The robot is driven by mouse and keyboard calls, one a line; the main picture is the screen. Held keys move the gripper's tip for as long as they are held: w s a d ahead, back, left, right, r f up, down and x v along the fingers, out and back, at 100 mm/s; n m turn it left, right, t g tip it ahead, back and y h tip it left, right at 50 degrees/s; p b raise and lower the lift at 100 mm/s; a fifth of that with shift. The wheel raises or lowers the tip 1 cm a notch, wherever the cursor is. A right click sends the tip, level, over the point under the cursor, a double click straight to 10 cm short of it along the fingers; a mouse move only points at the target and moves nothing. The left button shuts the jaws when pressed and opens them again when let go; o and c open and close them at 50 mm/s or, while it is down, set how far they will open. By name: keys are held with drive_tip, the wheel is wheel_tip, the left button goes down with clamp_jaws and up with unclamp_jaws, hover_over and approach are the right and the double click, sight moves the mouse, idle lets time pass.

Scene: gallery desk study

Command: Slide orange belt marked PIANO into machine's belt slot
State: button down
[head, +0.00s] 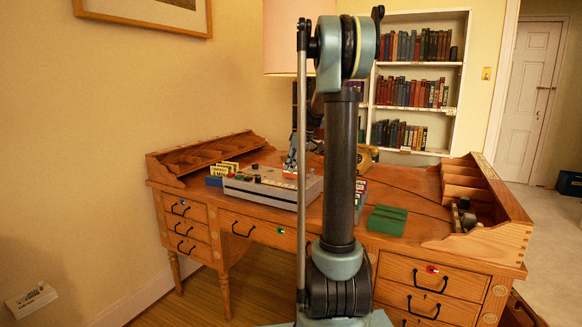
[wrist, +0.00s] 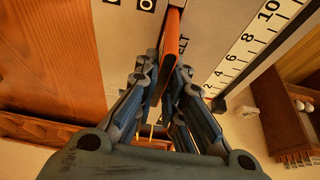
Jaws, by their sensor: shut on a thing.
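The orange belt (wrist: 172,38) is between the fingers of my gripper (wrist: 166,72) in the wrist view, held on edge. No PIANO marking can be read on it. The grey machine (wrist: 220,22) lies behind the belt, with a partly covered label ending in "ELT" and a numbered scale beside it. The belt's far end reaches the top of the picture; the slot itself cannot be made out. In the head view the machine (head: 262,191) stands on the desk, and my gripper (head: 290,160) is at its back right, partly hidden by my arm.
The wooden desk (head: 330,225) has raised pigeonholes at both ends. Yellow cards (head: 223,169) and a blue block (head: 213,181) sit left of the machine. A bookcase (head: 412,90) stands behind.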

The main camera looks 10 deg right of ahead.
drive_tip(key=shift+f, duration=1.15)
drive_tip(key=c, duration=1.6)
unclamp_jaws()
drive_tip(key=v, duration=1.1)
drive_tip(key=shift+d+r, duration=0.15)
drive_tip(key=shift+r, duration=0.25)
drive_tip(key=shift+s, duration=0.1)
drive_tip(key=s+a+f+m+h, duration=0.1)
drive_tip(key=s+f+m, duration=0.1)
drive_tip(key=s, duration=0.5)
drive_tip(key=s+a+f+m, duration=0.1)
drive_tip(key=s+a+f, duration=0.15)
drive_tip(key=s, duration=0.55)
drive_tip(key=s+a+f+m+h, duration=0.1)
drive_tip(key=s+f+m, duration=0.15)
drive_tip(key=s, duration=0.45)
drive_tip(key=s+f+m+h, duration=0.1)
drive_tip(key=s+f+m, duration=0.3)
drive_tip(key=s+f, duration=1.2)
drive_tip(key=s, duration=0.3)
drive_tip(key=shift+s+d+f+m+g+h, duration=0.2)
drive_tip(key=shift+d+f+m+g+h, duration=0.1)
drive_tip(key=shift+d+f+m, duration=0.05)
